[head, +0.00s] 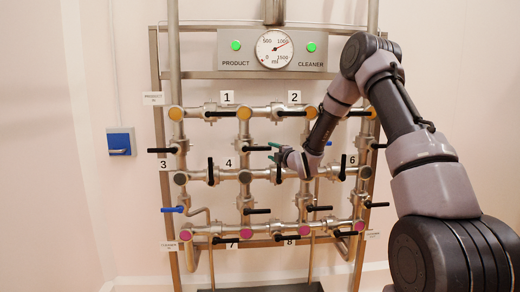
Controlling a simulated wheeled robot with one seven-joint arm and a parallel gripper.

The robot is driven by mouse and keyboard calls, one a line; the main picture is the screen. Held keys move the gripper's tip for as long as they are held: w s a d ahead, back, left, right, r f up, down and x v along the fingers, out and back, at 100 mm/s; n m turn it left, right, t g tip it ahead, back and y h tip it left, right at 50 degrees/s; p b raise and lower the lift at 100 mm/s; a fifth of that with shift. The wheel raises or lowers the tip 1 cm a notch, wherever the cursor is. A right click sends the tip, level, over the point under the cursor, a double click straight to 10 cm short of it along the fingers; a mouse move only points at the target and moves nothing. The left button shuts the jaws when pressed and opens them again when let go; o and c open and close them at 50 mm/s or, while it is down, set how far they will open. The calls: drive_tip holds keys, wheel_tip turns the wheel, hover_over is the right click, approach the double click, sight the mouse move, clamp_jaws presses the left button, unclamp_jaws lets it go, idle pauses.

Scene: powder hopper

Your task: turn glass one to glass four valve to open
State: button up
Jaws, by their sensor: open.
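A metal pipe rack carries black valve handles and numbered labels; no glasses are visible. The handle under label 1 (219,114) lies horizontal, as does the handle under label 2 (291,113). The handle beside label 3 (160,150) is also horizontal. The handle left of label 4 (210,170) stands vertical, and so does the middle-row handle (279,174) below my gripper. My gripper (272,151) is open, its green fingertips pointing left in front of the rack between the top and middle pipes. It appears empty. My arm hides part of the rack's right side.
A dial gauge (274,49) sits between two green lights on the top panel (232,60). A blue handle (172,210) is at lower left. More black handles, such as one near label 6 (343,167), stick out. A blue wall box (120,142) hangs left.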

sight(260, 148)
drive_tip(key=shift+w+a+f, duration=0.15)
drive_tip(key=shift+w+a, duration=0.15)
drive_tip(key=shift+w, duration=0.15)
drive_tip(key=x, duration=1)
clamp_jaws()
idle(0.9)
